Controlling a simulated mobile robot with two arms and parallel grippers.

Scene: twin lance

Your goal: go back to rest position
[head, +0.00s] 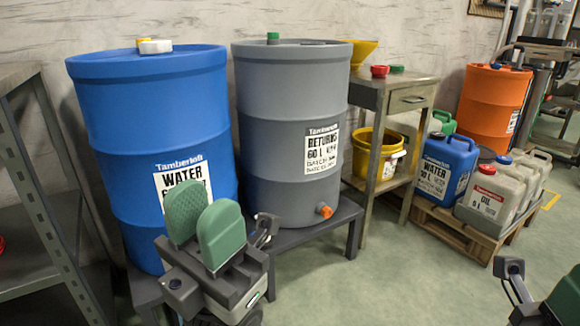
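My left gripper (204,228) is at the lower middle left, in front of the blue water drum (150,110). Its two green pads point up, with a gap between them and nothing held. The textured inner face of the far pad shows. My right gripper (566,300) shows only in part at the lower right corner. One green pad is cut off by the frame edge, so its opening is hidden.
A grey returns drum (270,110) with an orange tap stands on a low dark bench (345,215). A side table (375,84) holds a yellow bucket (364,155). A pallet (465,232) carries several canisters. Shelving (40,190) stands left. Floor at lower middle is clear.

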